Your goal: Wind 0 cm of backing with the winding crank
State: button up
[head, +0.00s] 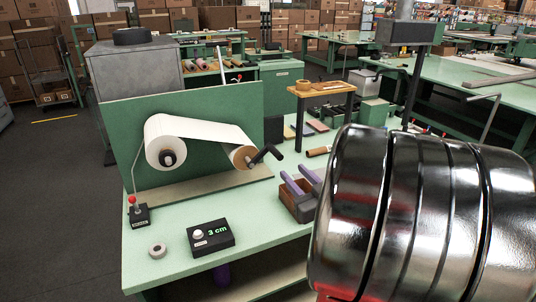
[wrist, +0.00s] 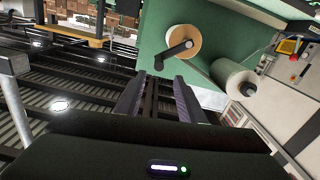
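In the head view a white backing roll (head: 166,140) is mounted on an upright green panel (head: 235,105). A white sheet runs from it to a smaller brown-ended take-up roll (head: 239,157). The black winding crank (head: 262,154) is on that roll, its handle pointing right. A black box (head: 211,238) shows "3 cm" in green. In the wrist view the crank (wrist: 172,55) and the take-up roll (wrist: 189,42) lie beyond my gripper (wrist: 158,80). Its two dark fingers are apart with nothing between them. The crank handle appears just past the fingertips; the exact gap is unclear.
A red-knobbed lever (head: 133,205) and a tape roll (head: 157,250) are at the bench's left front. A wooden box with purple-handled tools (head: 300,189) and a small wooden stand (head: 322,90) are to the right. My shiny arm hides the bench's right side.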

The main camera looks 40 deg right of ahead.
aim_at(275, 153)
jog(key=x, duration=1.3)
jog(key=shift+w+d, duration=0.15)
jog(key=shift+w, duration=0.2)
jog(key=shift+c, duration=0.5)
grip_shut()
jog(key=shift+f, duration=0.1)
